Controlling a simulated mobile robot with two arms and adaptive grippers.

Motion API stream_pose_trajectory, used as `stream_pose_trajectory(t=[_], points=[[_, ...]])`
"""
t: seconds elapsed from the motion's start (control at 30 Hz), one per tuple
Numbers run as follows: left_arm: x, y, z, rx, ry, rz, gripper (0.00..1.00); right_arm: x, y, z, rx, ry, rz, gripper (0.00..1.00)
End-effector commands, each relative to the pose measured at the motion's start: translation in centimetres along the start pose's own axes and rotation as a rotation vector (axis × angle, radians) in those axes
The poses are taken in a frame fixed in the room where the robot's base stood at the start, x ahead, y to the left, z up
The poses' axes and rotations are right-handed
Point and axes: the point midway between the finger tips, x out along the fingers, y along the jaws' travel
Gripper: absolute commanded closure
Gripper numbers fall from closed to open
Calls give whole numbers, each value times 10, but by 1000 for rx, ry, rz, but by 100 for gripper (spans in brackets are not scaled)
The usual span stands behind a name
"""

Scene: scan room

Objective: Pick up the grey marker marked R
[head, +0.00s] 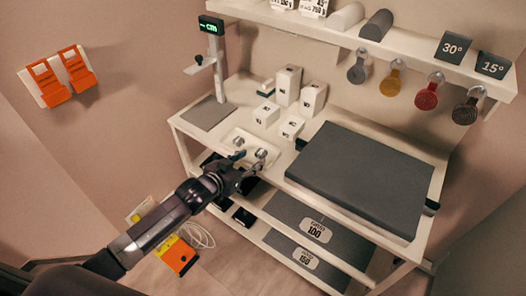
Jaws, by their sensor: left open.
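Two small grey pieces, a left one (238,142) and a right one (261,153), lie in or at a shallow white tray (231,134) on the table top. No letter can be read on either, so I cannot tell which is the marker marked R. My left gripper (248,161) is open at the front edge of the tray, its fingers spread just in front of the two pieces. Nothing shows between its fingers. Contact with the pieces cannot be told. My right gripper is not in view.
Several white boxes (288,84) stand behind the tray. A dark thick pad (362,175) covers the table's right part. A stand with a green display (212,25) rises at the left. Colored discs (427,96) hang under the shelf. Dark plates (315,228) lie below.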

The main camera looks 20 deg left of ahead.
Motion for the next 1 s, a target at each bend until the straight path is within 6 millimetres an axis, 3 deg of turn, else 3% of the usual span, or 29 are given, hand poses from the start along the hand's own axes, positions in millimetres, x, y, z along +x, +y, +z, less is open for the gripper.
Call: stream_pose_trajectory(t=[0.17,0.4,0.77,1.0], points=[[15,0,-1,-2,0,-1,55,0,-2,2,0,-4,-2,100],[45,0,0,0,0,-1,55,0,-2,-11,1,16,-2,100],[54,0,1,1,-1,0,55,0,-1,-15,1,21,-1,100],[54,0,1,1,-1,-1,78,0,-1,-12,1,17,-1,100]])
